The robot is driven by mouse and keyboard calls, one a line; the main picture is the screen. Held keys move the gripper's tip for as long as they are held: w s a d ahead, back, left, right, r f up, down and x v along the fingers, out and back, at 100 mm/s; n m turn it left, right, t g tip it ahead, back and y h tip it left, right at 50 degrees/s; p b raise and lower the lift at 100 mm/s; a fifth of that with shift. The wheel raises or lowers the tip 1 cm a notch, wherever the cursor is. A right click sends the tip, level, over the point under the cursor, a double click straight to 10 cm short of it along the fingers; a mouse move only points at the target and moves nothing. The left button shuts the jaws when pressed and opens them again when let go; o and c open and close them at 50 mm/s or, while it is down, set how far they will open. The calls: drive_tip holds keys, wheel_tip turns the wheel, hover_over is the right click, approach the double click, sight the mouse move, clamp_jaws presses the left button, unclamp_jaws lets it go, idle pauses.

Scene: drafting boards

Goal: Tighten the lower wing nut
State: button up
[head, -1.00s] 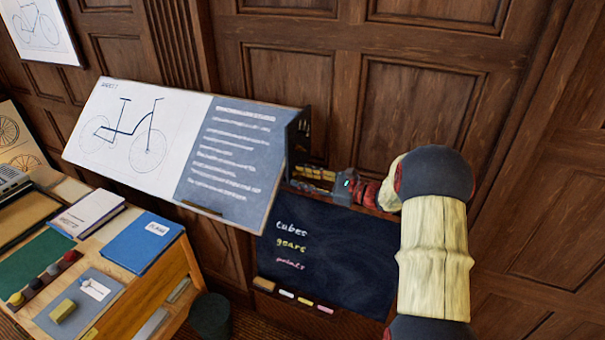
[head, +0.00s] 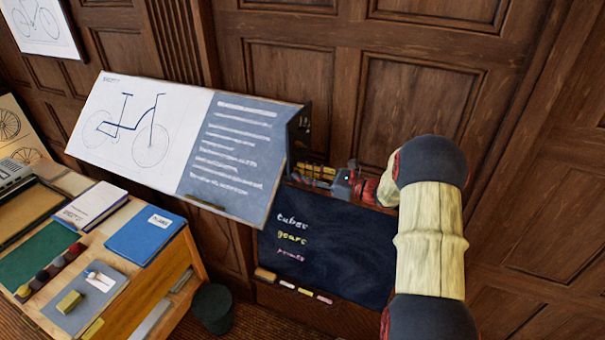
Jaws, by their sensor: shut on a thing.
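The tilted drafting board (head: 226,170) carries a bicycle drawing (head: 138,122) on its left and a blue-grey sheet with white writing on its right. A dark metal bracket (head: 300,130) stands at its right edge. My gripper (head: 300,171) reaches in from the right, its yellow-and-dark fingers closed at the lower end of this bracket. The lower wing nut is hidden behind the fingers and the board edge. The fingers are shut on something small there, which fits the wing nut.
A blackboard (head: 335,250) with chalk words hangs just below my gripper, with chalks on its ledge. A wooden desk (head: 150,290) with books stands at lower left, beside a dark bin (head: 212,308). A panelled wall (head: 390,95) closes the back.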

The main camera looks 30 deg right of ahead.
drive_tip(key=shift+w+d+r, duration=0.25)
drive_tip(key=shift+d+r, duration=0.15)
drive_tip(key=o, duration=0.8)
drive_tip(key=shift+c, duration=0.2)
drive_tip(key=shift+o, duration=1.2)
drive_tip(key=shift+w+d+f, duration=0.15)
drive_tip(key=shift+w+d, duration=0.05)
drive_tip(key=o, duration=0.5)
drive_tip(key=shift+s+f, duration=0.15)
drive_tip(key=shift+f, duration=0.05)
drive_tip(key=shift+a, duration=0.15)
drive_tip(key=shift+s+f, duration=0.1)
drive_tip(key=v, duration=1.1)
drive_tip(key=shift+s+d, duration=0.3)
